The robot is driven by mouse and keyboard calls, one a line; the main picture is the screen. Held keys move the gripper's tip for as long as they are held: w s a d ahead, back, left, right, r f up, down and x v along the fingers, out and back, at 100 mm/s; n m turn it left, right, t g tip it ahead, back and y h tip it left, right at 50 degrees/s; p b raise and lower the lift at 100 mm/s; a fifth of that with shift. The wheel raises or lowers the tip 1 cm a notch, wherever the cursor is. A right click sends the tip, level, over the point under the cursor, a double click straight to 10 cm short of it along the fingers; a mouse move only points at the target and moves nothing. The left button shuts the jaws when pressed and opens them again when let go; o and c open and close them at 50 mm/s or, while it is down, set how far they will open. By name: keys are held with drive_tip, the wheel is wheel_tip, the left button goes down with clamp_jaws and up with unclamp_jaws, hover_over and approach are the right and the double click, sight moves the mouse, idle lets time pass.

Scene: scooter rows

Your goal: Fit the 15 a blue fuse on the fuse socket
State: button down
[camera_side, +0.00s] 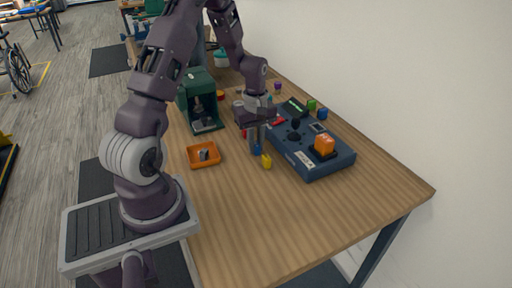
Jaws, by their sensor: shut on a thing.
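My gripper (257,147) points down over the table, just left of the dark blue control panel. It is shut on a small blue piece, which looks like the 15 A blue fuse (257,150), low near the table top. Whether the fuse touches the table I cannot tell. The panel (318,170) carries an orange rocker switch (324,145), a black joystick (295,128) and a small grey-framed part (318,127). That part may be the fuse socket; it is too small to be sure. My gripper hides some of the panel's left side.
A yellow piece (266,161) stands right beside the fuse. An orange tray (204,162) holds a small grey part. A dark green machine (196,98) stands behind. Green (311,104) and blue (322,114) pieces lie behind the panel. The front table area is clear.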

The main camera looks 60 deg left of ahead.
drive_tip(key=r, duration=0.9)
drive_tip(key=shift+w+a+r, duration=0.1)
drive_tip(key=shift+w+r, duration=0.2)
drive_tip(key=shift+n, duration=0.8)
drive_tip(key=w, duration=0.4)
drive_tip(key=w+a, duration=0.1)
drive_tip(key=w, duration=0.2)
drive_tip(key=w+r, duration=0.1)
drive_tip(key=w, duration=0.3)
drive_tip(key=shift+w+a, duration=0.2)
drive_tip(key=shift+w, duration=0.15)
drive_tip(key=w+d+m, duration=0.1)
drive_tip(key=w+d, duration=0.4)
drive_tip(key=w, duration=0.3)
drive_tip(key=shift+s+a+f, duration=0.1)
drive_tip(key=shift+f, duration=1.05)
drive_tip(key=shift+s+f, duration=0.1)
drive_tip(key=shift+f, duration=1.05)
drive_tip(key=shift+f, duration=0.35)
drive_tip(key=c, duration=0.9)
unclamp_jaws()
wheel_tip(320, 180, up, 6)
